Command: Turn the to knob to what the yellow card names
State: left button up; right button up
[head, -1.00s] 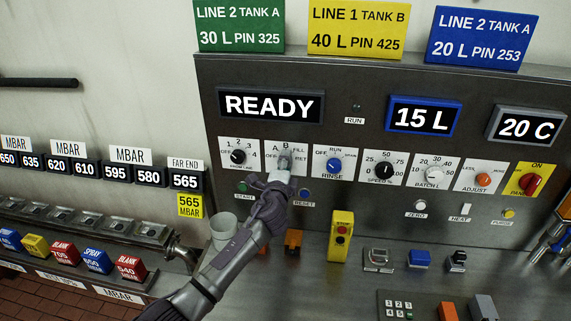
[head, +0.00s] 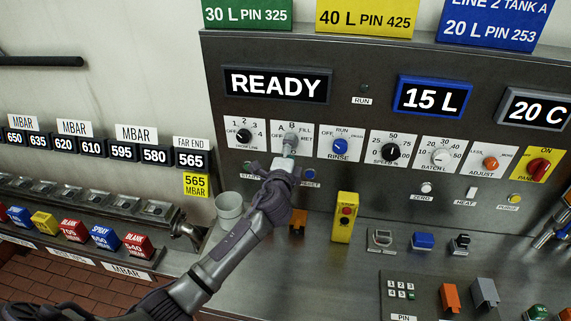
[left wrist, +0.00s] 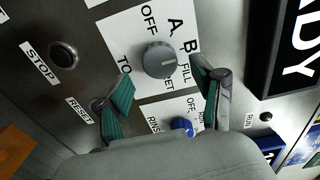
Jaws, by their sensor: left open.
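The to knob (head: 290,143) is a grey dial on a white plate marked OFF, A, B, FILL and RET. In the left wrist view the knob (left wrist: 158,60) has a white pointer line directed roughly between B and FILL; I cannot tell its exact setting. The yellow card (head: 366,17) above the panel shows "40 L PIN 425"; its top line is cut off now but read "LINE 1 TANK B" earlier. My left gripper (head: 287,160) is open just in front of the knob, with its green-padded fingers (left wrist: 165,77) apart on either side; contact is not visible. My right gripper is out of view.
The blue rinse knob (head: 340,146) is close on the right and the from-line knob (head: 244,136) on the left. Start and reset buttons (head: 309,174) lie below. A yellow button box (head: 345,217) and a grey cup (head: 229,207) stand on the counter.

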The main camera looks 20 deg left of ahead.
pick_arm(q)
jog(key=v, duration=0.8)
jog(key=shift+s, duration=0.35)
jog(key=shift+d, duration=0.1)
